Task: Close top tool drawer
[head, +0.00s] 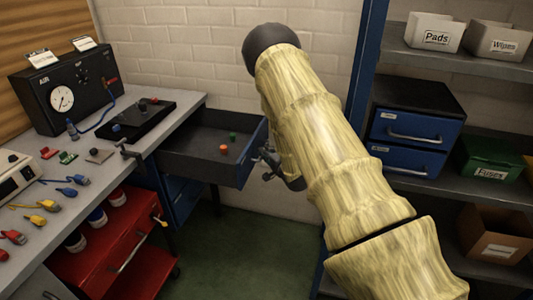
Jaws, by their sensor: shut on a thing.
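The top tool drawer (198,167) is pulled far out from under the workbench, with a dark grey inside and a blue front edge at its right end. An orange piece (223,149) and a green piece (233,135) lie in it. My gripper (268,164) is at the outer side of the drawer front, partly hidden by my yellow-sleeved arm. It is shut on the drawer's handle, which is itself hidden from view.
The workbench (165,135) carries a black gauge box (75,85), a black tray (137,121) and several coloured connectors. A red cart (115,250) stands below, left of the green floor (240,255). Shelves on the right hold a blue drawer cabinet (415,125) and bins.

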